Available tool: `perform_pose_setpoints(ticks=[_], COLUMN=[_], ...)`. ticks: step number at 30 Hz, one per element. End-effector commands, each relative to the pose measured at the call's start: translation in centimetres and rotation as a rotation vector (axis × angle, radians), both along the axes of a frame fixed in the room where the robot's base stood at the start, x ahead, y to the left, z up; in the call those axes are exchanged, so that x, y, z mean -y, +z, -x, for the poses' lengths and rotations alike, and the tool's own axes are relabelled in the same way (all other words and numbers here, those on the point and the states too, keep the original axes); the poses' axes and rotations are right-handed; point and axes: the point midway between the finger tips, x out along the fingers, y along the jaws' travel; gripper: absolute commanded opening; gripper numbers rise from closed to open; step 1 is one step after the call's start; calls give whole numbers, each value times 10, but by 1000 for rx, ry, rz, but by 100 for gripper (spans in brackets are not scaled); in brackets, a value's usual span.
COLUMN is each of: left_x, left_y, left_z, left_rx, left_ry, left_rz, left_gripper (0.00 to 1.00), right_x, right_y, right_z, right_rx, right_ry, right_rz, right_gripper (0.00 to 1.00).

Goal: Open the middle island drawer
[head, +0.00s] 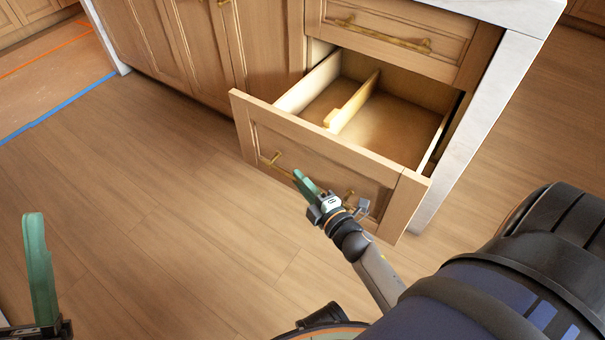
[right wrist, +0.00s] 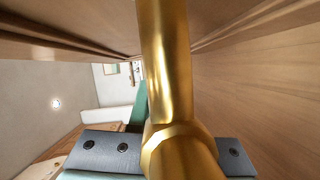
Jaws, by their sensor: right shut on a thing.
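The middle island drawer (head: 320,155) stands pulled out of the wooden island, with its inside in view. It holds a wooden divider (head: 353,103) and looks otherwise empty. Its brass handle (head: 277,160) runs along the front panel, partly hidden by my right gripper. My right gripper (head: 303,180) is at the handle and shut on it. In the right wrist view the brass handle (right wrist: 167,70) passes close before the camera, between the jaws. My left gripper (head: 38,275) shows only in part at the lower left, away from the drawer; one green finger is visible.
A closed drawer with a brass handle (head: 380,35) sits above the open one. Closed cabinet doors (head: 200,45) are to the left. A white side panel (head: 490,110) bounds the island at right. The wooden floor (head: 150,200) before the island is clear.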

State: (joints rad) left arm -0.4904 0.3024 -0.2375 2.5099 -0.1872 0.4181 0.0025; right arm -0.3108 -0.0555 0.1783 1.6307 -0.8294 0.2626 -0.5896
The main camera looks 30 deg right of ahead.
Motion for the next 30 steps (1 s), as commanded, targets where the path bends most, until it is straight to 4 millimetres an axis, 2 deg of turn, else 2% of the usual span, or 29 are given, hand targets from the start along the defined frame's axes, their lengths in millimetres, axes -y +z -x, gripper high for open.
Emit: perform_pose_setpoints(ticks=[5,6,13,30], left_x=[0,0,0,0], left_y=[0,0,0,1], left_z=[0,0,0,0], left_rx=[-1,-1,-2,-3], left_ry=[0,0,1,0], left_rz=[0,0,-1,0], left_gripper=[50,50,50,50], right_x=[-4,-4,-2,2], right_y=[2,2,1,1], right_z=[-2,-2,-1,-1], right_rx=[8,8,4,0], right_ry=[8,8,3,2], right_rz=[-3,-3,-1,0], right_gripper=[0,19,45,46])
